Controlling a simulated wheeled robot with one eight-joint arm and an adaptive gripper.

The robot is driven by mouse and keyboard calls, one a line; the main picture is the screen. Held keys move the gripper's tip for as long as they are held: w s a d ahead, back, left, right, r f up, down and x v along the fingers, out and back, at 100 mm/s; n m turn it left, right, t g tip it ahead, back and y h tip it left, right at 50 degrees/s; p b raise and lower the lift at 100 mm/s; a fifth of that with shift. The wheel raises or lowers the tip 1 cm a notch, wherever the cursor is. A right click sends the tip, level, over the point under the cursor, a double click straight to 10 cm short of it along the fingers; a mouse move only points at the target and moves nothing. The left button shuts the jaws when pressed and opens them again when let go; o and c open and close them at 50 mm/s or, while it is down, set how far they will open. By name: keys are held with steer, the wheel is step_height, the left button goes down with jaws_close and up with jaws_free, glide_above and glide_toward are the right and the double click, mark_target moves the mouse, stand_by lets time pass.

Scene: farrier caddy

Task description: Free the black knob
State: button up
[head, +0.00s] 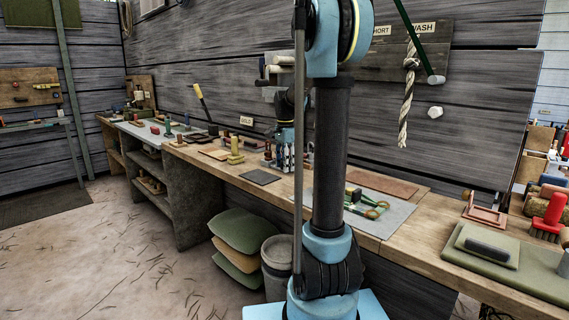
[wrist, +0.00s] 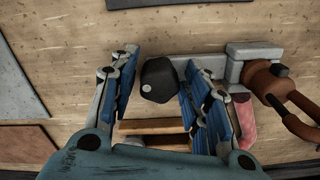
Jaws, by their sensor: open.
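The black knob (wrist: 159,81) shows in the wrist view as a dark faceted piece with a small pale spot. It lies between the fingers of my gripper (wrist: 155,60), which is open, with one finger on each side. A gap shows between the knob and the left finger; the right finger is close to it, and I cannot tell whether they touch. A grey bar (wrist: 208,66) runs right from behind the knob; how they join is partly hidden by the right finger. In the head view my gripper (head: 285,158) is low over the bench, and the knob cannot be made out.
In the wrist view, a brown looped piece (wrist: 290,103) and a pink piece (wrist: 241,120) are close right of my gripper. Wooden strips (wrist: 152,126) lie below the knob. The bench (head: 222,168) also carries a dark pad (head: 260,176) and a yellow-green piece (head: 235,152).

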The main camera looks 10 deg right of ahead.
jaws_close()
steer(key=n, duration=0.5)
steer(key=shift+n, duration=0.8)
steer(key=n, duration=0.2)
steer(key=shift+a+n, duration=0.1)
steer(key=shift+n, duration=0.3)
steer(key=n, duration=0.4)
